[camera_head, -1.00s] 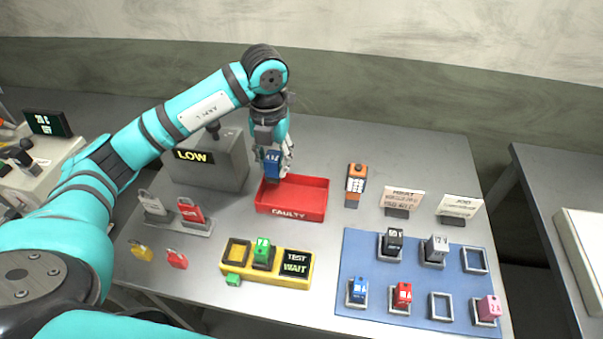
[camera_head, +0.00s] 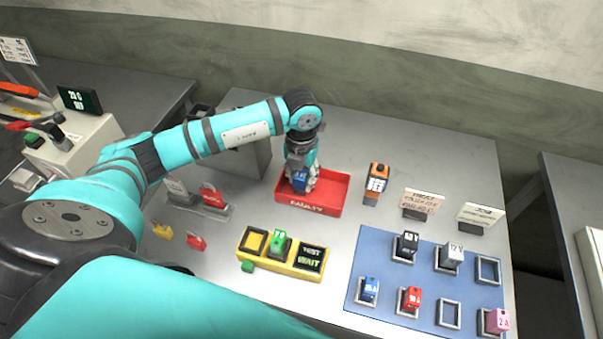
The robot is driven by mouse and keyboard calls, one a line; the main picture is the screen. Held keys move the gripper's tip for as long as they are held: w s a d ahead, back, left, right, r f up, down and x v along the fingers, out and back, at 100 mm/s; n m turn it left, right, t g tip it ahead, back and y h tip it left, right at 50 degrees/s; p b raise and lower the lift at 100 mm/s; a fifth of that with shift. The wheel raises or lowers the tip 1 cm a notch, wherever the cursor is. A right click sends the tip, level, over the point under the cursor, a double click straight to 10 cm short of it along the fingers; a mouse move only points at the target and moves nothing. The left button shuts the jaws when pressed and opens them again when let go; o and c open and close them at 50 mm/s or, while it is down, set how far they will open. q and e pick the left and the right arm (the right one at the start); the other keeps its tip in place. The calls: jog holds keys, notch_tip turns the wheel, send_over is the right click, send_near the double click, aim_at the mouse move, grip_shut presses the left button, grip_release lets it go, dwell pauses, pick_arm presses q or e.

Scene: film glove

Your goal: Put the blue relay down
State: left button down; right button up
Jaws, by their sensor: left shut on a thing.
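My left gripper (camera_head: 300,180) is shut on a blue relay (camera_head: 299,181) with white markings. It holds the relay upright, low over the left part of the red tray (camera_head: 319,211) marked FAULTY. I cannot tell whether the relay touches the tray floor. Another blue relay (camera_head: 369,289) sits in a grey frame on the blue mat (camera_head: 422,263). My right gripper is not in view.
The yellow tester (camera_head: 283,262) with a green relay (camera_head: 280,243) stands in front of the tray. An orange meter (camera_head: 376,184) stands right of the tray. The table behind the orange meter is clear.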

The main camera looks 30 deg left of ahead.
aim_at(302, 174)
pick_arm(q)
jog(key=shift+f, duration=0.1)
jog(key=c, duration=1)
grip_release()
jog(key=shift+o, duration=0.2)
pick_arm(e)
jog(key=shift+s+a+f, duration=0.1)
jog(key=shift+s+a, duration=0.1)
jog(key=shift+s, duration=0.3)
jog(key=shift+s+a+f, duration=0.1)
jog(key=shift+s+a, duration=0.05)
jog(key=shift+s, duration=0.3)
pick_arm(q)
jog(key=shift+r, duration=0.5)
notch_tip(302, 174, up, 11)
jog(key=b, duration=0.3)
jog(key=shift+r+b, duration=0.15)
jog(key=shift+b, duration=0.2)
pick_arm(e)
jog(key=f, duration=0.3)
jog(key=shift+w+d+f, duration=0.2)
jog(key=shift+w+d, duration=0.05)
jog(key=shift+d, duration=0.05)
pick_arm(q)
jog(key=shift+r, duration=0.1)
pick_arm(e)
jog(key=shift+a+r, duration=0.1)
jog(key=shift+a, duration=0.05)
